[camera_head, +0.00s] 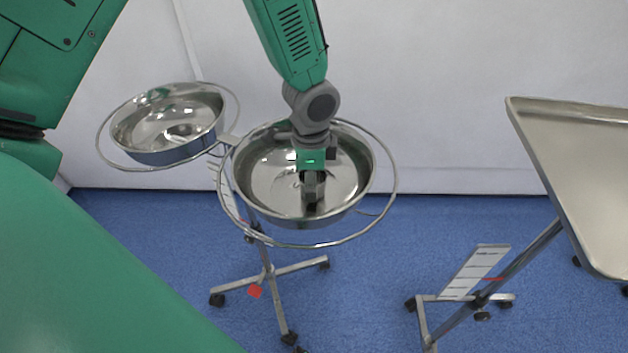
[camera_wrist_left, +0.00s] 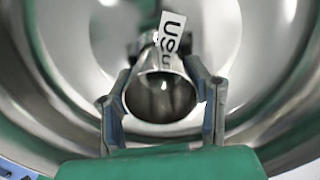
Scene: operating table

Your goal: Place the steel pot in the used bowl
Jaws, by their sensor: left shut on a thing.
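Two shiny steel bowls sit in rings on a wheeled stand. My left gripper (camera_head: 312,200) points down into the right-hand bowl (camera_head: 255,185). In the left wrist view, its two fingers (camera_wrist_left: 160,78) are shut on the small steel pot (camera_wrist_left: 160,98), one on each side. The pot is inside the bowl's outline; I cannot tell whether it touches the bottom. A white label (camera_wrist_left: 172,33) with partly readable letters, like "use", shows just beyond the pot. In the head view the gripper mostly hides the pot. My right gripper is out of view.
The other steel bowl (camera_head: 168,128) is at the left and looks empty. A steel tray (camera_head: 585,150) on a wheeled stand is at the right. A green surface (camera_head: 80,270) fills the lower left. Blue floor lies between the stands.

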